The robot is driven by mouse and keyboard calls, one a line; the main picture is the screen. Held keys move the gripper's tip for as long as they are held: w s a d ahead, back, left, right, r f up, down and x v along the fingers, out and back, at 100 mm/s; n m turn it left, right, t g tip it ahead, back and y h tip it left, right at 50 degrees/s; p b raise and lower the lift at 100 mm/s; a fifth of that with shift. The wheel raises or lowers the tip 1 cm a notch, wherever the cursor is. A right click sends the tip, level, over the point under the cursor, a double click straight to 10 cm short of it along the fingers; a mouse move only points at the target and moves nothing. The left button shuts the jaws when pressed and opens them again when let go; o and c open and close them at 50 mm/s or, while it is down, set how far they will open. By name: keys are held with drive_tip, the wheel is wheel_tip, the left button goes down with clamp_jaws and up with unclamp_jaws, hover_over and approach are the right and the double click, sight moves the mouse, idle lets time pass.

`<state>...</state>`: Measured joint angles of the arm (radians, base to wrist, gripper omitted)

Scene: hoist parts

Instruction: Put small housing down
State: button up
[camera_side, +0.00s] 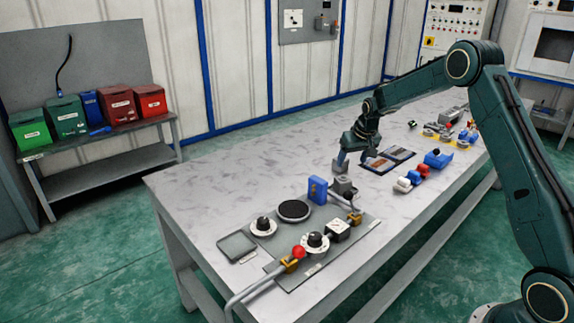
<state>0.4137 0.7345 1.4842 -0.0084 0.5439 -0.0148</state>
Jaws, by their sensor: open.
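My gripper (355,164) points down over the middle of the table (225,180). Its jaws are apart and I see nothing held between them. Whether the jaws touch anything is too small to tell.
A grey plate (335,258) carries dials, a red button (298,252) and a cable at the front. A dark tray (389,159) lies right of my gripper, with blue, red and white parts (412,178) nearby. The table's left part is clear.

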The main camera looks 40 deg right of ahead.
idle(0.5)
drive_tip(key=s+a+r+n, duration=0.2)
drive_tip(key=s+a+r, duration=1.35)
drive_tip(key=r, duration=0.25)
drive_tip(key=s+a+n+y, duration=0.1)
drive_tip(key=s+a, duration=0.3)
drive_tip(key=s, duration=0.7)
drive_tip(key=s+a+n+t, duration=0.1)
drive_tip(key=s+a, duration=0.3)
drive_tip(key=s, duration=0.7)
drive_tip(key=shift+s+a+r+t+y, duration=0.15)
drive_tip(key=shift+s+a+t+y, duration=0.15)
drive_tip(key=shift+a+y, duration=0.1)
drive_tip(key=shift+w, duration=0.1)
